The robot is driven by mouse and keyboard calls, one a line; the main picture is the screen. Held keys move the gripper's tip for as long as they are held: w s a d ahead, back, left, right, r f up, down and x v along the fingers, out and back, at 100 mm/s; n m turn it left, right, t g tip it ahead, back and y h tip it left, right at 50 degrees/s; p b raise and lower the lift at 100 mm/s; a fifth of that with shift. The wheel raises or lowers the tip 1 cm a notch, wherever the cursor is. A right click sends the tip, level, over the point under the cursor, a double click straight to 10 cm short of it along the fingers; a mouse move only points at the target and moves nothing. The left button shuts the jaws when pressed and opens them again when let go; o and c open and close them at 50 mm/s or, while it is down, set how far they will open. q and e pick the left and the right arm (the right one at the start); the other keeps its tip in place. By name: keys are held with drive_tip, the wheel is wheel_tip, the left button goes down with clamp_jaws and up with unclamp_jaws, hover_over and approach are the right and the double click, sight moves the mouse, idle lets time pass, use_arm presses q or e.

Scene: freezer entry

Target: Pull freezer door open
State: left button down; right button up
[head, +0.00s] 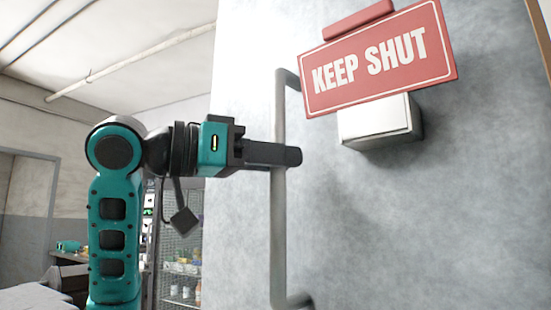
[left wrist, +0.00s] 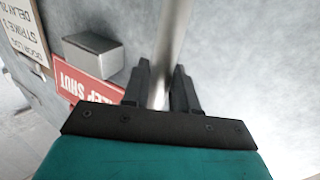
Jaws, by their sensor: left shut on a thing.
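The freezer door (head: 370,220) is a large grey, mottled panel filling the right of the head view. Its handle (head: 279,230) is a long vertical grey bar standing off the door near its left side. My left gripper (head: 290,156) is shut on the handle in its upper middle part. In the left wrist view, the handle (left wrist: 168,55) runs between the two dark fingers of my left gripper (left wrist: 165,85). The finger tips hide a short stretch of the bar in the head view. My right gripper is in neither view.
A red KEEP SHUT sign (head: 372,58) and a pale metal box (head: 378,122) are on the door, right of the handle. Wire shelving (head: 182,265) with bottles stands behind my left arm. A doorway (head: 25,215) shows at far left.

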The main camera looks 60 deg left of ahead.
use_arm(q)
drive_tip(key=shift+s+d, duration=0.3)
drive_tip(key=shift+s, duration=0.2)
drive_tip(key=c, duration=1)
unclamp_jaws()
drive_tip(key=shift+d, duration=0.1)
drive_tip(key=s, duration=0.4)
drive_tip(key=s+a, duration=0.1)
drive_tip(key=s, duration=0.3)
drive_tip(key=s+a+b, duration=0.1)
drive_tip(key=s, duration=0.3)
drive_tip(key=shift+s+a, duration=0.25)
drive_tip(key=shift+s, duration=0.1)
